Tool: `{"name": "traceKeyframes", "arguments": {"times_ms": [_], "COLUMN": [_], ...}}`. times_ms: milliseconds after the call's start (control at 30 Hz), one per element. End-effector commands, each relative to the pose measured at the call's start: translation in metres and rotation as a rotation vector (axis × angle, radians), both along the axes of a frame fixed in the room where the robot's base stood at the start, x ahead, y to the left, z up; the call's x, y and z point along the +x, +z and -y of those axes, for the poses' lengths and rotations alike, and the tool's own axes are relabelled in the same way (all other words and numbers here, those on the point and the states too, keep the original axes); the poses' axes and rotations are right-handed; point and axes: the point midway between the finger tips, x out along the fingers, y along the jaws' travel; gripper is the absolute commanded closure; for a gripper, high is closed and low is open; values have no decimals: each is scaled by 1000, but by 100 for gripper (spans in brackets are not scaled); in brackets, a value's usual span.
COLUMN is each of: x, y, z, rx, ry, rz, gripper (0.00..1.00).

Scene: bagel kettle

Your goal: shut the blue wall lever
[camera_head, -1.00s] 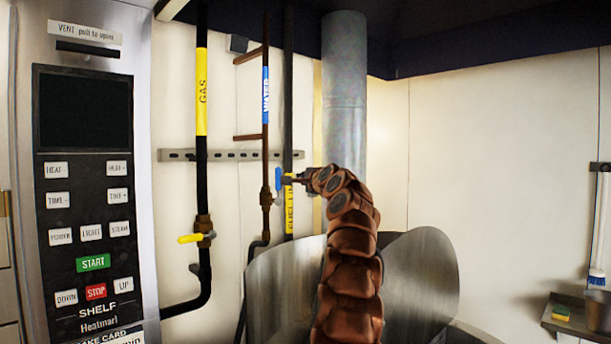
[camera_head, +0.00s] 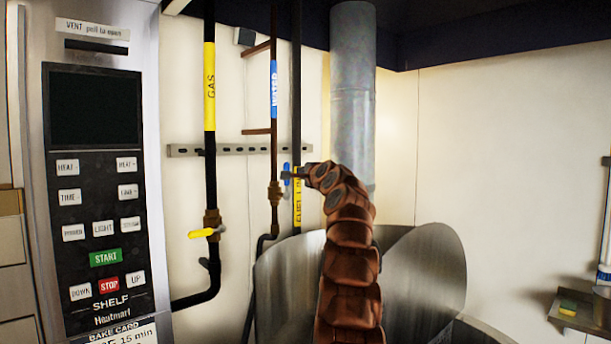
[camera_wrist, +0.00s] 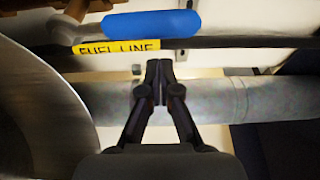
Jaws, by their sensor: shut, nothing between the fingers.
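The blue wall lever (camera_head: 286,169) stands upright beside the brass valve (camera_head: 275,193) on the copper water pipe. In the wrist view the lever's blue grip (camera_wrist: 152,24) lies across the top of the picture, large and close. My gripper (camera_head: 288,175) reaches in from the right in the head view, and its tips overlap the lower part of the lever there. In the wrist view my gripper (camera_wrist: 160,68) has its fingers together and empty, with a visible gap below the blue grip. Whether any part of it touches the lever is hard to tell.
A yellow-handled valve (camera_head: 203,233) is on the black gas pipe (camera_head: 210,150) to the left. The fuel line pipe (camera_head: 297,130) and a thick grey duct (camera_head: 353,110) run close by. The oven panel (camera_head: 95,180) fills the left.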

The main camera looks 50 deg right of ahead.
Motion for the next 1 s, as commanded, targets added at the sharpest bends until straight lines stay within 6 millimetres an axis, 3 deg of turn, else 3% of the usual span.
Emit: {"name": "traceKeyframes", "arguments": {"times_ms": [400,1000], "x": [3,3], "y": [-1,-1], "z": [-21,-25], "rx": [0,-2], "ry": [2,1], "rz": [-2,-2], "gripper": [100,100]}}
